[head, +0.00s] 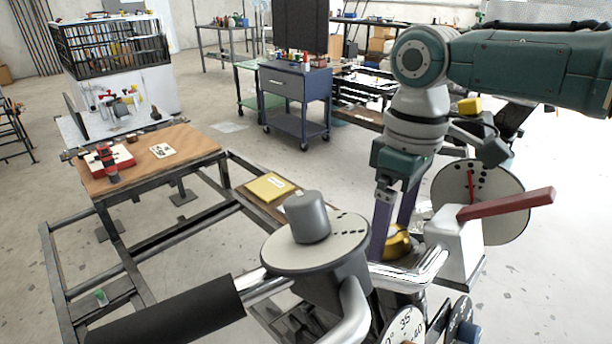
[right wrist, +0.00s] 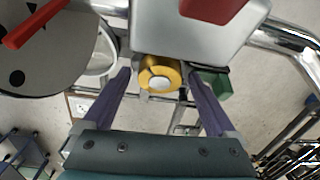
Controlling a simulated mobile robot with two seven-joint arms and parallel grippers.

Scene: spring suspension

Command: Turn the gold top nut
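The gold top nut (head: 398,243) sits low between chrome tubes, just left of the white block with the red lever. It also shows in the right wrist view (right wrist: 147,76), with a pale round centre. My right gripper (head: 391,238) reaches down from above, its two purple fingers spread. In the right wrist view my right gripper (right wrist: 160,74) has one fingertip on each side of the nut, with a visible gap on both sides. The near finger hides part of the nut in the head view. My left gripper is not in view.
A white block (head: 451,243) with a red lever (head: 507,204) stands close right of the nut. A grey round-topped housing (head: 325,245) with a knob stands to its left. Chrome tubes (head: 420,270) run close by. A wooden-topped bench (head: 190,150) is at left.

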